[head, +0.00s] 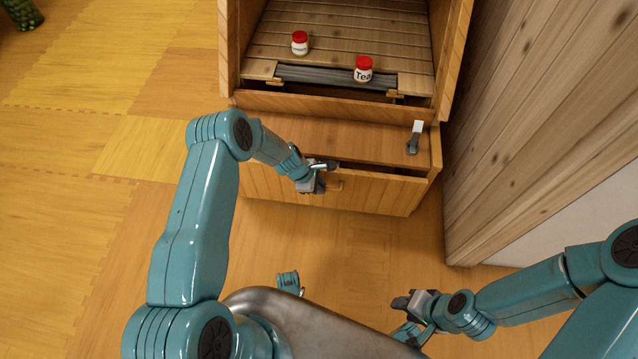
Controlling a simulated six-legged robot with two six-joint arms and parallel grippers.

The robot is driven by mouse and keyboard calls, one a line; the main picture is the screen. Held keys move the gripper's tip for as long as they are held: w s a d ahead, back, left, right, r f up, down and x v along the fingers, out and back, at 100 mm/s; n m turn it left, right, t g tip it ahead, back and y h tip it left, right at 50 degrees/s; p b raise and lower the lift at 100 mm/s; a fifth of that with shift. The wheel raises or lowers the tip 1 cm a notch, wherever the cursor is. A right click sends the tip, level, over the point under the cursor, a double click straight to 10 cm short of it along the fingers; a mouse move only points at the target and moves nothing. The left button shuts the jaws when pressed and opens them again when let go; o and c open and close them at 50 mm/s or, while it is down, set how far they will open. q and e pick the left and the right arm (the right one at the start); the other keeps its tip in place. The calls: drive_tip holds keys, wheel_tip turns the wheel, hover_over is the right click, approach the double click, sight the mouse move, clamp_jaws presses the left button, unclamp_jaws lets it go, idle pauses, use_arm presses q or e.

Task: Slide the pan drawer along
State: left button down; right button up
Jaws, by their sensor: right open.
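The pan drawer (385,194) is the low wooden drawer at the bottom of the cabinet. A dark gap shows behind its front's top edge, so it stands slightly out. Its small wooden handle (336,185) is at the middle of the front. My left gripper (324,177) is at the drawer front, just left of the handle, and partly covers this area. I cannot tell whether its jaws are open or touch the handle. My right gripper (404,314) is open and empty, low in the view, well away from the drawer.
Two red-lidded jars, one left (299,44) and one marked "Tea" (363,70), stand on the slatted upper shelf (345,22). A grey and white piece (415,138) sits on the ledge. A plank wall (530,110) stands close at right.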

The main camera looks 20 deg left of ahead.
use_arm(q)
drive_tip(key=c, duration=1.1)
unclamp_jaws()
drive_tip(key=shift+a, duration=0.1)
drive_tip(key=shift+r, duration=0.15)
drive_tip(key=p+v, duration=0.5)
drive_tip(key=v, duration=1.1)
drive_tip(key=shift+s, duration=0.1)
